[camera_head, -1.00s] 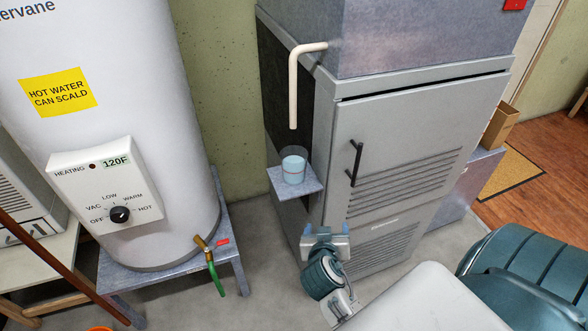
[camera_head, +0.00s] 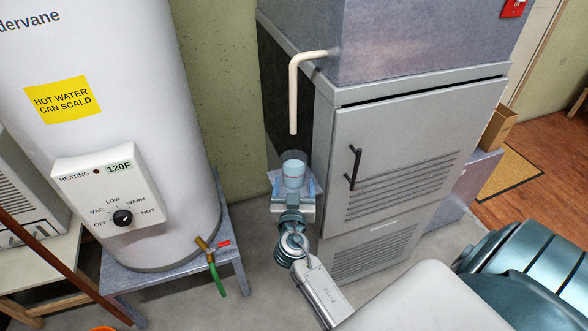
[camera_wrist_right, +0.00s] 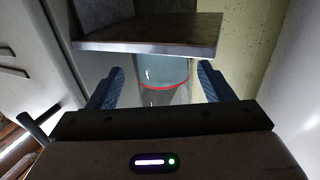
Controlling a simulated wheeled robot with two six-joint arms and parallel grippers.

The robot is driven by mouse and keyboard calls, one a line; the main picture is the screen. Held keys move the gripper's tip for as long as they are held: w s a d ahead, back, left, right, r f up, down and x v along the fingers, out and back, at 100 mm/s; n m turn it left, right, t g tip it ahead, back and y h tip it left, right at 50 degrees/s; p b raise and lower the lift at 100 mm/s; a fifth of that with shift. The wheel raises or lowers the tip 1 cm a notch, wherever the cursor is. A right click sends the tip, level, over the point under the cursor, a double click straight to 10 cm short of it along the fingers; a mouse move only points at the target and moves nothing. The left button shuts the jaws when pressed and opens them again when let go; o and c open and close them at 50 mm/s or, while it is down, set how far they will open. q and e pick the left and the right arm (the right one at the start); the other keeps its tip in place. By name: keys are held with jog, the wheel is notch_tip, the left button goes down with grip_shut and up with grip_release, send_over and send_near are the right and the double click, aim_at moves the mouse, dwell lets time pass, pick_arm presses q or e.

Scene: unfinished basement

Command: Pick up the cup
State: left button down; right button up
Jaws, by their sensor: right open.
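The cup (camera_head: 293,170) is clear with pale blue contents and stands upright on a small grey shelf (camera_head: 312,186) on the side of the grey cabinet. In the right wrist view the cup (camera_wrist_right: 163,72) has a red line round it and shows between the two fingers. My right gripper (camera_head: 293,190) is open just in front of the cup, at the shelf's near edge. It also shows in the right wrist view (camera_wrist_right: 162,70), its blue fingers apart with no visible contact. My left gripper is not in view.
A cream pipe (camera_head: 294,95) ends just above the cup. The grey cabinet (camera_head: 400,160) with a black handle stands to the right. A white water heater (camera_head: 100,90) with a brass tap (camera_head: 206,250) stands to the left. A wall is behind.

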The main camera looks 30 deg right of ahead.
aim_at(293, 180)
jog(key=p+x, duration=0.2)
jog(key=x, duration=0.1)
jog(key=p+x, duration=0.1)
jog(key=shift+w+d+r, duration=0.1)
jog(key=shift+w+r, duration=0.25)
jog(key=shift+w, duration=0.05)
jog(key=shift+w+d+f, duration=0.15)
jog(key=shift+w+d, duration=0.05)
jog(key=shift+w, duration=0.05)
jog(key=shift+c, duration=0.4)
jog(key=c, duration=0.7)
jog(key=shift+c, duration=0.4)
